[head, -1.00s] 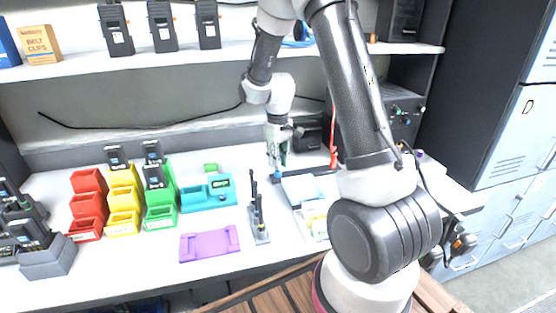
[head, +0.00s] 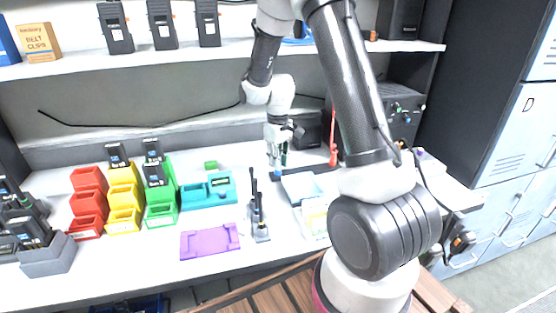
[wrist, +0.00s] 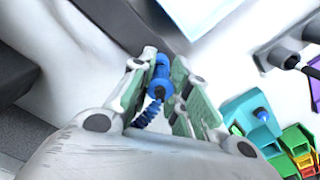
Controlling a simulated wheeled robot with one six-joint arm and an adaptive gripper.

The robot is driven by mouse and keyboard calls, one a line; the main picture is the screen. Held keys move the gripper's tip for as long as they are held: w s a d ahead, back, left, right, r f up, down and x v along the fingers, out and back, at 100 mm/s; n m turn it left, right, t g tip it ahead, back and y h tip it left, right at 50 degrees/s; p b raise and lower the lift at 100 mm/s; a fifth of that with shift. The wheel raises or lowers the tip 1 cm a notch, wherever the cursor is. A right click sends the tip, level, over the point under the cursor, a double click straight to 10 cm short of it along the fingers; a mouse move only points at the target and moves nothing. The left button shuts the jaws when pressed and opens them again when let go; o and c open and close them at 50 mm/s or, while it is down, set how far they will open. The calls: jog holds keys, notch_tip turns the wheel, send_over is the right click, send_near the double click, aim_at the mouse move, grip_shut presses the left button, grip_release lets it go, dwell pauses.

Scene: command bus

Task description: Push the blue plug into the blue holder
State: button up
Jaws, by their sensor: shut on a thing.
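My gripper (wrist: 158,98) is shut on the blue plug (wrist: 159,82) in the wrist view, with a green-padded finger on each side. A coiled blue cord trails from the plug's near end. The plug's far end shows just beyond the fingertips, close to a dark bar (wrist: 115,22). I cannot tell a separate blue holder from the plug there, nor whether the plug touches or enters it. In the head view my gripper (head: 278,158) points down at the back of the bench, near a dark strip (head: 312,171).
A teal station (head: 208,191), green bins (head: 161,208), yellow bins (head: 123,209) and red bins (head: 88,205) stand left of my gripper. A purple tray (head: 210,241) lies in front. A grey bar with dark sockets (wrist: 284,53) shows in the wrist view.

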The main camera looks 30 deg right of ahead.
jog(key=shift+f, duration=0.55)
dwell(0.4)
jog(key=o, duration=0.9)
